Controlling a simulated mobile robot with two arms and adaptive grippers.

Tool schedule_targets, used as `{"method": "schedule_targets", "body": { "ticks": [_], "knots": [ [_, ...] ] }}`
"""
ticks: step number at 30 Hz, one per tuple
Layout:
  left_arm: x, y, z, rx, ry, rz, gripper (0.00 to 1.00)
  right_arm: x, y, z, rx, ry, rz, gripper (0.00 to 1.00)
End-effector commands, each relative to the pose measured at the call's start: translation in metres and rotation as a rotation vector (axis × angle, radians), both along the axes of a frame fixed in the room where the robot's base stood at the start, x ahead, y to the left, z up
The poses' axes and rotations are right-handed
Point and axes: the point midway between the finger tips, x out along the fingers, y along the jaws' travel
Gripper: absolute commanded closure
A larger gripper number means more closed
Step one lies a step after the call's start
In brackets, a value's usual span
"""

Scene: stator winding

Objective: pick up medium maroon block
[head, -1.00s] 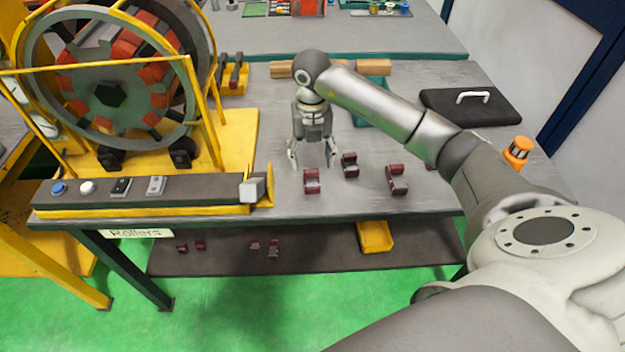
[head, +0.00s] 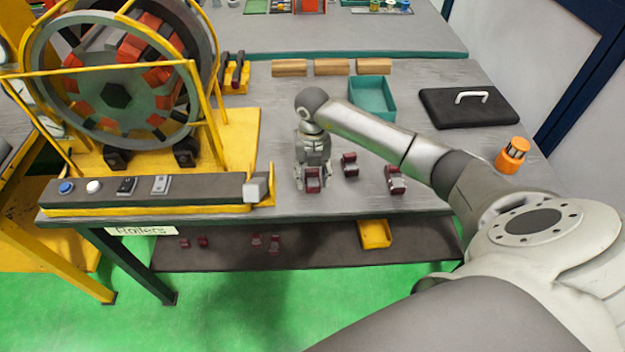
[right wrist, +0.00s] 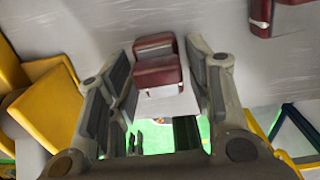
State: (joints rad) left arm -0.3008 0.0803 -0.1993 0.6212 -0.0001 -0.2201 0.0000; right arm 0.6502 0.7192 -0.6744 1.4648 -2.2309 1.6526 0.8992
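Three maroon blocks with grey parts stand on the grey table in the head view: one at the left (head: 313,181), a smaller-looking one in the middle (head: 350,165) and one at the right (head: 395,180). My right gripper (head: 312,184) is down at the left block, pointing downward. In the right wrist view, this block (right wrist: 158,66) lies between the two fingers of the open right gripper (right wrist: 156,75), with gaps visible on both sides. Another maroon block (right wrist: 260,14) is near the top edge there. My left gripper is not in view.
A yellow-framed wheel machine (head: 115,95) and a control panel (head: 145,190) are left of the blocks. A teal tray (head: 373,97), wooden blocks (head: 331,67) and a black case (head: 468,106) are behind. An orange beacon (head: 512,155) stands at the right.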

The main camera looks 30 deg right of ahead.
Motion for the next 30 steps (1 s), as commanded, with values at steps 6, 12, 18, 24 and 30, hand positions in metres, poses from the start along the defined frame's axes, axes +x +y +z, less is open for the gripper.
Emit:
{"method": "schedule_targets", "body": {
  "ticks": [6, 12, 18, 24, 30],
  "knots": [
    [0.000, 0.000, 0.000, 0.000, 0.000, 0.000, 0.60, 0.000, 0.000, 0.000, 0.000, 0.000, 0.000, 0.86],
    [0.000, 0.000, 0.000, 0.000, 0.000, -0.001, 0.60, 0.001, 0.000, 0.002, 0.000, -0.004, -0.001, 1.00],
    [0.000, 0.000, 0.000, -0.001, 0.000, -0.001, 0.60, 0.001, 0.000, 0.002, 0.000, -0.004, -0.001, 1.00],
    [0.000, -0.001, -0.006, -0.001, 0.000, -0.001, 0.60, 0.002, 0.000, 0.010, 0.001, -0.005, -0.001, 1.00],
    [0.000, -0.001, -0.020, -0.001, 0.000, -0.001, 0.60, 0.000, 0.002, 0.035, 0.001, -0.007, 0.001, 1.00]
  ]
}}
